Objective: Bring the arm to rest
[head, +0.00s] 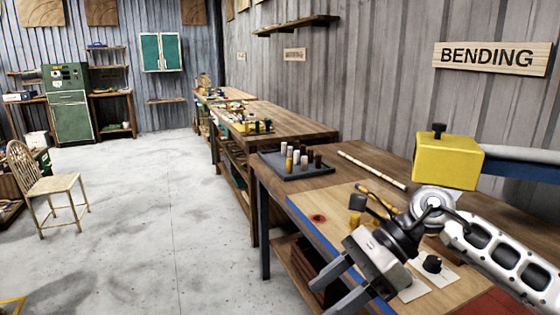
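My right arm comes in from the right edge, and my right gripper (328,297) hangs over the front edge of the near workbench (264,187). Its two fingers point down and to the left and stand apart, with nothing seen between them. The lower fingertip is close to the bottom edge of the picture. The gripper and wrist hide part of the bench top. My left gripper is not in view.
Near the gripper are a yellow block (447,163) with a black knob, a rattan rod (372,170) and a dark tray (283,170) of upright pegs. Further benches line the wall. A rattan chair (54,186) stands left; the concrete floor (165,230) between is clear.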

